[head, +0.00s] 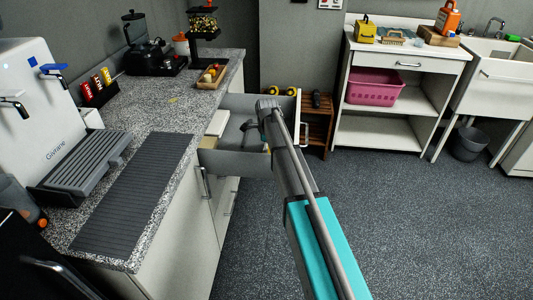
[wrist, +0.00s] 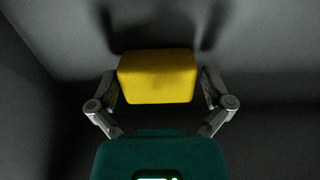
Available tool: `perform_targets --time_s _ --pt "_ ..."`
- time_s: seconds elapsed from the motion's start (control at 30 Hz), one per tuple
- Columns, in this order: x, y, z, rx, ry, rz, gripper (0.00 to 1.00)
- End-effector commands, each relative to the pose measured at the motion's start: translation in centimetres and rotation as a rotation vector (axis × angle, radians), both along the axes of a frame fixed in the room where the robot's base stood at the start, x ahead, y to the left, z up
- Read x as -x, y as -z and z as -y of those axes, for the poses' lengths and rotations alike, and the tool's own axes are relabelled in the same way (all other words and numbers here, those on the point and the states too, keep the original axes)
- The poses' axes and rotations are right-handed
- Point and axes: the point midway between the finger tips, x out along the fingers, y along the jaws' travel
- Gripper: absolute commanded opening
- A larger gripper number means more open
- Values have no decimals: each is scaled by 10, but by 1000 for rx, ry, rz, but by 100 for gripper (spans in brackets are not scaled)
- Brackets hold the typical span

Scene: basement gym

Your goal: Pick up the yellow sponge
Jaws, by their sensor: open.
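The yellow sponge (wrist: 157,78) is a block with rounded edges in the middle of the wrist view, lying on a grey surface. My gripper (wrist: 158,88) has one finger on each side of it, close to its left and right ends. I cannot tell whether the fingers touch the sponge. The sponge does not show in the head view.
The granite counter (head: 165,130) with a grey ribbed mat (head: 133,195) runs along the left. The drawer's walls stand around the arm's end. A wooden shelf (head: 316,128) and a white cart with a pink basket (head: 374,88) stand behind.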

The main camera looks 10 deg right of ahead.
Motion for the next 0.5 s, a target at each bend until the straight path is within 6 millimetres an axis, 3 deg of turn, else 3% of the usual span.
perform_targets --time_s 0.37,0.5 --pt "0 0 0 0 0 0 100" --pt "0 0 0 0 0 0 78"
